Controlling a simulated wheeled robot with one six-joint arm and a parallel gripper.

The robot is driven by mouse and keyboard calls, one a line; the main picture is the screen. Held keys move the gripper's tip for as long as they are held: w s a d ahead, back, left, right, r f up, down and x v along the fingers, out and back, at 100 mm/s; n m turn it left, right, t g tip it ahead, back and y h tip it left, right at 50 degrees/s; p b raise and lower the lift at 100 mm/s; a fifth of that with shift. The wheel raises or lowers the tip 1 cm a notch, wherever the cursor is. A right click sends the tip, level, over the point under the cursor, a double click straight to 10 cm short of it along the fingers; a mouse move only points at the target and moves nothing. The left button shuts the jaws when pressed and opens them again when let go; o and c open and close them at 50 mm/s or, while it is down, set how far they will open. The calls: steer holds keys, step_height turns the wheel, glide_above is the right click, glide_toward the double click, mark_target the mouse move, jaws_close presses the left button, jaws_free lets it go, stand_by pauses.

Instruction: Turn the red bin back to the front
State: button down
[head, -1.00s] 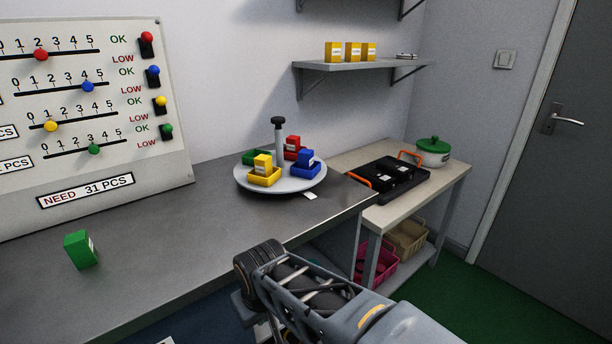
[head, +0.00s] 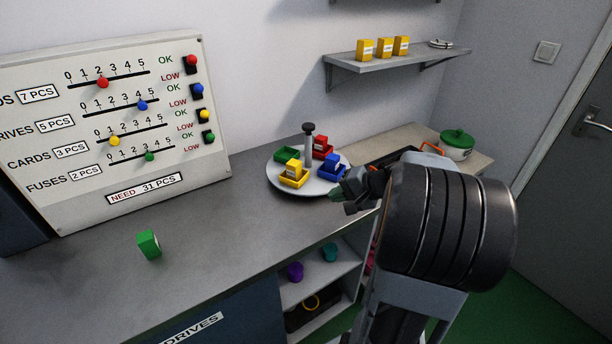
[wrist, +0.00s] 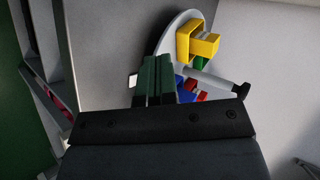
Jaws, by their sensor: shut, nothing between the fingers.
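The red bin (head: 325,154), with a red box standing in it, sits at the back right of a round grey turntable (head: 284,189), behind the central post with a dark knob (head: 308,128). A yellow bin (head: 293,181) is at the front, a blue bin (head: 331,175) at the right and a green bin (head: 287,154) at the back left. My gripper (head: 336,193) is shut and empty by the turntable's front right rim, near the blue bin. In the wrist view its dark green fingers (wrist: 157,60) are together over the rim and partly hide the blue bin. Contact is unclear.
A green box (head: 149,244) stands on the grey counter. A slider board (head: 120,130) is at the left. A side table with a green-lidded pot (head: 456,145) is at the right.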

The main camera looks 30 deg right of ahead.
steer(key=d+t, duration=0.1)
steer(key=d, duration=0.1)
steer(key=m+p, duration=0.1)
glide_toward(298, 186)
steer(key=f, duration=0.1)
steer(key=w+a+f, duration=0.1)
steer(key=w+f, duration=0.1)
steer(key=shift+a+f, duration=0.25)
steer(key=shift+f, duration=0.1)
steer(key=shift+w+a+r+p, duration=0.1)
steer(key=shift+w+a+p, duration=0.4)
steer(key=shift+w, duration=0.3)
steer(key=shift+w+a, duration=0.5)
steer(key=shift+w, duration=0.2)
steer(key=shift+t+h, duration=0.3)
